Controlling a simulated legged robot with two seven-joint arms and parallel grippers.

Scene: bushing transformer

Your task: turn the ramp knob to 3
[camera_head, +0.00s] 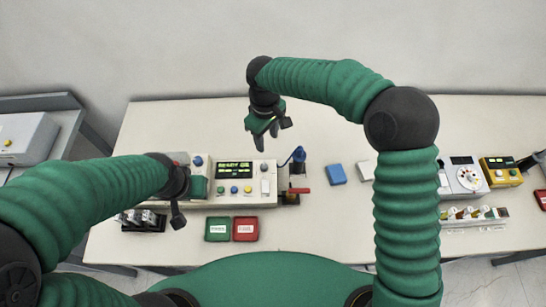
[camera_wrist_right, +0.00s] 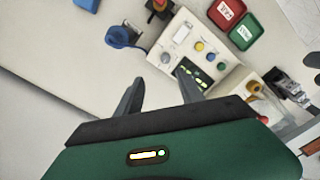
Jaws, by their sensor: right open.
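A light control panel (camera_head: 240,199) with a lit green display (camera_head: 234,170) and several coloured buttons stands at the table's middle left. In the right wrist view the panel (camera_wrist_right: 190,40) shows a grey knob-like part (camera_wrist_right: 166,57) near its edge. I cannot read a ramp label or knob setting. My right gripper (camera_head: 267,142) is open and empty, above and behind the panel in the head view. Its spread fingers (camera_wrist_right: 159,78) point toward the panel in the wrist view, without visible contact. My left gripper (camera_head: 178,214) hangs left of the panel; its jaw opening is unclear.
Green (camera_head: 218,229) and red (camera_head: 246,229) trays lie in front. A blue block (camera_head: 336,174) lies further right. A dial unit (camera_head: 465,176) stands at far right. The table's back is mostly clear.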

